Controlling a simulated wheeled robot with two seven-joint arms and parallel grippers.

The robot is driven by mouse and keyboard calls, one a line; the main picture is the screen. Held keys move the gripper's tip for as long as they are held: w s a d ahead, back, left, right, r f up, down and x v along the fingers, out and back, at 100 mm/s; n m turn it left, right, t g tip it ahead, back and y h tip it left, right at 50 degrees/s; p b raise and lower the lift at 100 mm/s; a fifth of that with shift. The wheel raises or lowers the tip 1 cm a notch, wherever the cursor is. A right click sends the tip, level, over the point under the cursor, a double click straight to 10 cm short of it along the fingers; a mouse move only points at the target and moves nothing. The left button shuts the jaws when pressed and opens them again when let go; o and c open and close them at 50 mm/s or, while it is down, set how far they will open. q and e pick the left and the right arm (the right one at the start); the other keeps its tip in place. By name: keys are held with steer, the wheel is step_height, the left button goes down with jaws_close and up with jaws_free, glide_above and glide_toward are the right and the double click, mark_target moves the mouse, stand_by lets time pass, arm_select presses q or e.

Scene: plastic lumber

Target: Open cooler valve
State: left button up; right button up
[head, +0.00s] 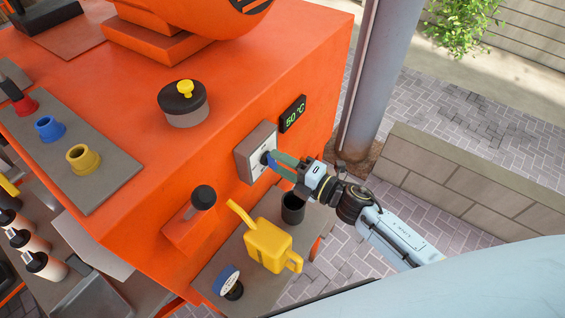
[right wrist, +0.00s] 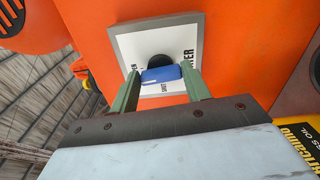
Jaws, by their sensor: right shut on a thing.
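The cooler valve is a blue handle (right wrist: 161,75) on a black round hub (right wrist: 160,60). It sits on a square white plate with a grey rim (right wrist: 130,43), on the orange machine's side. The plate also shows in the head view (head: 250,150). My right gripper (head: 274,164) reaches in from the right, its green fingers on either side of the blue handle. In the right wrist view the gripper (right wrist: 160,88) is shut on the handle. Lettering on the plate is partly hidden by handle and fingers. My left gripper is not in view.
A display (head: 292,114) reading 50 °C is above right of the plate. Below are a black-knobbed lever (head: 202,198), a yellow can (head: 268,246) and a dark cup (head: 292,208) on a shelf. A grey post (head: 370,80) and block wall (head: 480,195) stand to the right.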

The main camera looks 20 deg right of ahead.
steer(key=o, duration=1)
steer(key=b+v, duration=0.2)
steer(key=v, duration=1.1)
steer(key=shift+d, duration=0.15)
